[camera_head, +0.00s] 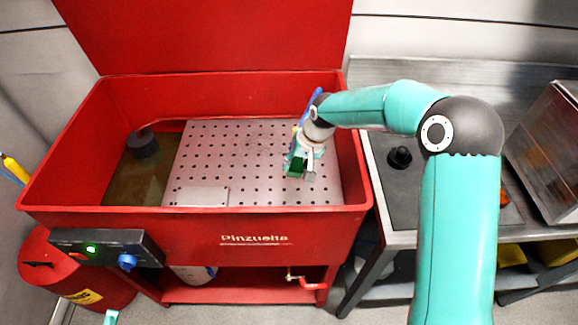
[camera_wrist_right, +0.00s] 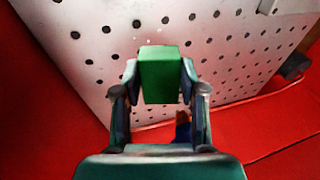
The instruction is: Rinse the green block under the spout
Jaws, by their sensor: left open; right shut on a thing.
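The green block (camera_head: 296,166) is between the fingertips of my right gripper (camera_head: 301,168), over the perforated tray on the right side of the red basin. In the right wrist view the block (camera_wrist_right: 160,75) sits upright between the two fingers of my right gripper (camera_wrist_right: 160,92), which is shut on it. A blue, spout-like tube (camera_head: 312,103) stands at the basin's right rear, partly hidden by my right wrist; its outlet is unclear. Only a small teal tip of my left gripper (camera_head: 110,317) shows at the bottom edge.
The perforated tray (camera_head: 225,155) is mostly clear, with a pale plate (camera_head: 203,196) near its front. A black cylinder (camera_head: 143,145) stands in murky liquid at left.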

